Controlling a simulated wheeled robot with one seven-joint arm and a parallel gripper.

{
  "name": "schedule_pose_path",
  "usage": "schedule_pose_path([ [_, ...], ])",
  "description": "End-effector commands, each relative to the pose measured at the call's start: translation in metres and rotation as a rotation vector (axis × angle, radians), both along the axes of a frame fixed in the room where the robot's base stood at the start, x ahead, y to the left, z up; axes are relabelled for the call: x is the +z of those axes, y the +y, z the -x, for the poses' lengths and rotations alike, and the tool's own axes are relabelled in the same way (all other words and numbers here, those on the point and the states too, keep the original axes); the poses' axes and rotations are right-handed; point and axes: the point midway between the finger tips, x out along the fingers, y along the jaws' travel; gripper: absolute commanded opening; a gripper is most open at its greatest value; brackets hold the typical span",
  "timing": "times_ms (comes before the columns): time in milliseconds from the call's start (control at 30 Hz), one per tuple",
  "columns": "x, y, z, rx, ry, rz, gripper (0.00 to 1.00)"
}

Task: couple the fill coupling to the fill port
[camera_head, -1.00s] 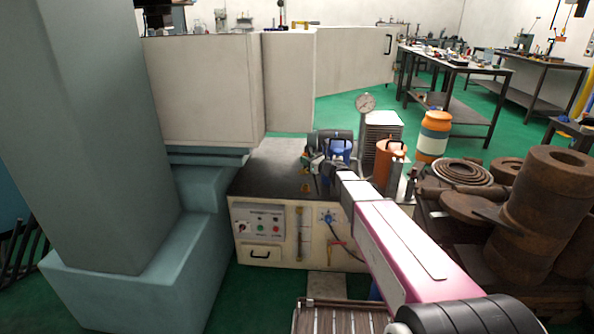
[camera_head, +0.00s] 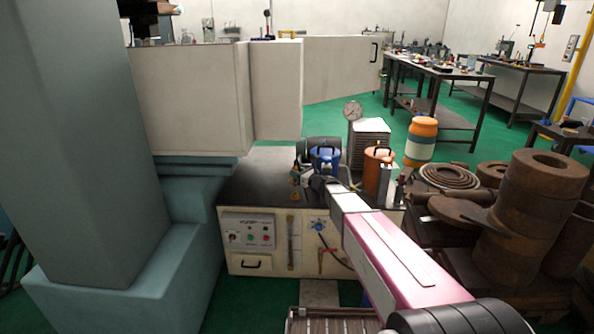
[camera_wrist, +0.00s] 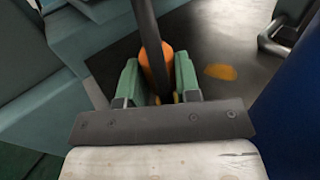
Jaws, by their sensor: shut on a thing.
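In the wrist view my gripper (camera_wrist: 157,64) has green fingers closed on an orange part with a dark rod or hose rising from it, probably the fill coupling (camera_wrist: 156,72). The gripper holds it above the black top of the machine cabinet. In the head view my gripper (camera_head: 303,178) is small, over that top and just left of a blue container (camera_head: 325,159).
The cream cabinet (camera_head: 245,262) has a control panel (camera_head: 248,232). An orange container (camera_head: 377,165), a gauge (camera_head: 353,111) and an orange-and-white drum (camera_head: 421,142) stand to the right. Rusty metal cylinders (camera_head: 535,220) crowd the far right. A teal machine column (camera_head: 80,140) blocks the left.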

Motion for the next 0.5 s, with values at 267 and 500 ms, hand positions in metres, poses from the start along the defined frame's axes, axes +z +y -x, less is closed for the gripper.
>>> schedule_pose_path([
  [267,-0.022,0.000,0.000,0.000,0.000,0.000,0.02],
  [500,-0.027,0.000,0.000,0.000,0.000,0.000,0.02],
])
